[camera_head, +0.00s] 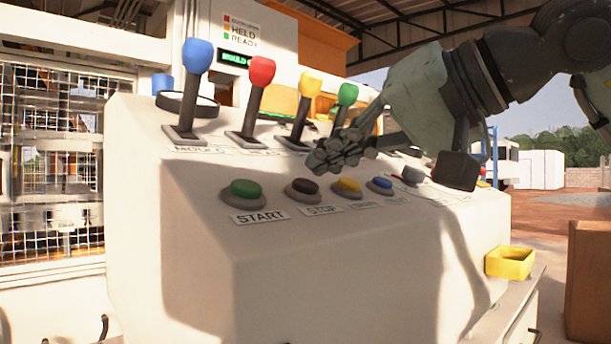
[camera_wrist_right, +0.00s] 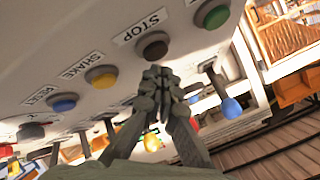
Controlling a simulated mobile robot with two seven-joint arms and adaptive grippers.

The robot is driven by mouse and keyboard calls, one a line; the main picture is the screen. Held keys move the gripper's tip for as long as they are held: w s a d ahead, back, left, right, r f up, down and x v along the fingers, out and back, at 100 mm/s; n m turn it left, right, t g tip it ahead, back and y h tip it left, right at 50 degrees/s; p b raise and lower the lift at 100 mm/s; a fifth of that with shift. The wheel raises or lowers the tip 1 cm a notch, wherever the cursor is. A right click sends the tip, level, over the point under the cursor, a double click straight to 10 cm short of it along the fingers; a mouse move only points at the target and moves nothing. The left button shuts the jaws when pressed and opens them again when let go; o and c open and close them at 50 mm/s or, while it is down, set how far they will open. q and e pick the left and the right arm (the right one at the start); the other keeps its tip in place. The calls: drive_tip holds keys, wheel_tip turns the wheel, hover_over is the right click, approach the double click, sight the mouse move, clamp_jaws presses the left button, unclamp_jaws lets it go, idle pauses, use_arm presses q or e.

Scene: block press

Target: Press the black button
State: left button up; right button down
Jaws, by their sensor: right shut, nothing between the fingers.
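The black button (camera_head: 304,187) sits in a round grey collar on the console's front slope, above the STOP label and between the green and yellow buttons. It also shows, dark brownish, in the right wrist view (camera_wrist_right: 153,46) beside its STOP label. My right gripper (camera_head: 322,160) is shut and empty, its fingertips a little above and behind the black button in the head view. In the right wrist view the shut fingertips (camera_wrist_right: 156,76) appear just below the button, apparently apart from it; the exact gap cannot be told. My left gripper is not in view.
A green button (camera_head: 242,190), a yellow button (camera_head: 347,187) and a blue button (camera_head: 381,185) share the row. Levers with blue (camera_head: 197,54), red (camera_head: 262,69), yellow (camera_head: 310,82) and green knobs (camera_head: 347,93) stand behind. A yellow box (camera_head: 510,262) is at the console's right.

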drive_tip(key=r+p, duration=0.1)
drive_tip(key=s+d+r+p, duration=0.1)
drive_tip(key=r, duration=0.1)
drive_tip(key=r+p, duration=0.1)
drive_tip(key=r, duration=0.1)
drive_tip(key=shift+s+d+r+p, duration=0.2)
drive_tip(key=shift+s+d+p, duration=0.15)
drive_tip(key=shift+d, duration=0.05)
idle(0.7)
